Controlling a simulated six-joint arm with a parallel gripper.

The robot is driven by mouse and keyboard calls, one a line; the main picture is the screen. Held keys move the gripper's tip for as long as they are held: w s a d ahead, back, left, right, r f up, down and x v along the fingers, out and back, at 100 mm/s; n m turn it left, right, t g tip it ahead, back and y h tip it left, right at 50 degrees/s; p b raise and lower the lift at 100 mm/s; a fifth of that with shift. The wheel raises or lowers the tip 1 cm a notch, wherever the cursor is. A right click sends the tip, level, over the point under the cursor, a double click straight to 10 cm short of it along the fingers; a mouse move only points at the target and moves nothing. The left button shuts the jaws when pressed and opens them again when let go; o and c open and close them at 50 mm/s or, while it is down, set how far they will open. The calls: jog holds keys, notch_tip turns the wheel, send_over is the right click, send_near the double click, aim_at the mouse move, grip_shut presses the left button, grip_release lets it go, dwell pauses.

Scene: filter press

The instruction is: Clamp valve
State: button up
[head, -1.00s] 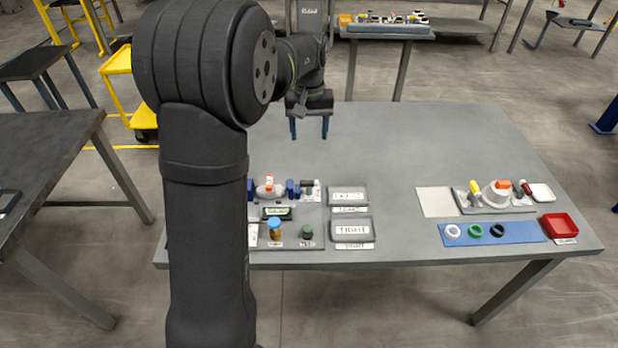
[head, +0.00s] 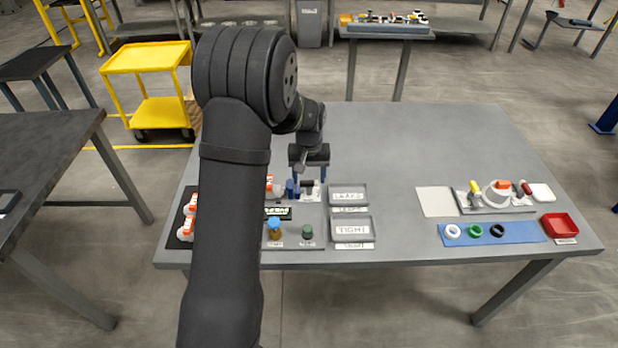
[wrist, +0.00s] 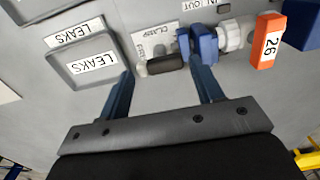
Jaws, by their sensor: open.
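The valve is white with an orange tag reading 26 (wrist: 266,42); in the head view its tag end (head: 270,185) shows beside my arm, which hides the rest. Blue clamp blocks (wrist: 204,42) stand at the valve's end, beside the IN/OUT label. A black clamp handle (wrist: 162,65) lies on a pale plate marked CLAMP; it also shows in the head view (head: 307,184). My gripper (wrist: 163,75) is open and empty. In the wrist view its blue fingers lie on either side of the black handle; I cannot tell whether they touch anything.
The LEAKS tray (head: 348,195) and TIGHT tray (head: 351,229) sit right of the station. A blue-topped knob (head: 274,226) and green button (head: 307,231) are in front. Other valves (head: 187,220) lie at the left. The table's back is clear.

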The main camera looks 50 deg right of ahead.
jog(key=shift+f, duration=0.55)
jog(key=c, duration=0.7)
